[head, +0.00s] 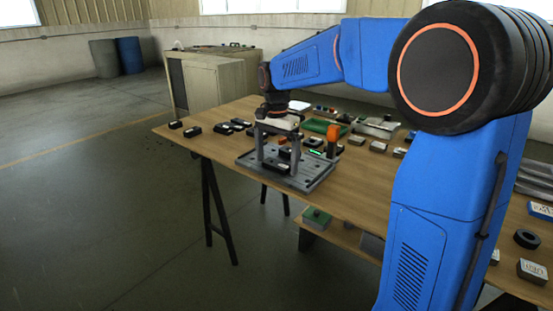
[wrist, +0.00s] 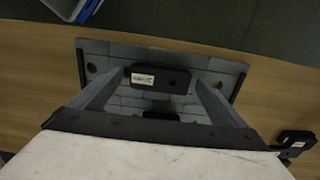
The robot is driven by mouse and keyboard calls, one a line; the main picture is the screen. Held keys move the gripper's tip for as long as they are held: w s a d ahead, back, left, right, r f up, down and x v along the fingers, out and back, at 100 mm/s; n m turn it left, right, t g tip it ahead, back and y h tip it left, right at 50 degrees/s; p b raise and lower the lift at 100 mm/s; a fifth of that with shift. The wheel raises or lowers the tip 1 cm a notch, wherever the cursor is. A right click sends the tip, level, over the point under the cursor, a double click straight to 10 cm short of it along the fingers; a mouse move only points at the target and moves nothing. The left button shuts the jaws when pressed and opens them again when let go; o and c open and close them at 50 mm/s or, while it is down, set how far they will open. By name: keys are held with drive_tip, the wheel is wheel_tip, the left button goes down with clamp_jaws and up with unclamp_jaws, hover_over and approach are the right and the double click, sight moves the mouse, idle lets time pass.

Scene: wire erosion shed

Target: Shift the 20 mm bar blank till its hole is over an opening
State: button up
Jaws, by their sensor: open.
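A dark bar blank with a small white label (wrist: 172,79) lies on a grey slotted plate (wrist: 225,68) in the wrist view. Its label is too small to read, so I cannot tell whether it is the 20 mm one. My gripper (wrist: 155,84) is open, with one finger on each side of the blank and apart from it. A second dark piece (wrist: 160,116) shows partly nearer my palm. In the head view my gripper (head: 277,150) points down over the plate (head: 310,180), and a dark block (head: 276,166) shows near its front edge. No hole in the blank shows.
An orange-topped post (head: 333,136) stands at the plate's right. Several dark labelled blocks lie on the wooden table (head: 232,117) to the left and behind, with a green piece (head: 318,126) and more parts at the right. The table's front edge is close to the plate.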

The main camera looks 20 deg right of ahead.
sight(281, 165)
drive_tip(key=c, duration=1.6)
drive_tip(key=shift+s+d, duration=0.5)
drive_tip(key=shift+s, duration=0.1)
drive_tip(key=o, duration=1.6)
drive_tip(key=shift+r, duration=0.15)
wheel_tip(281, 165, up, 17)
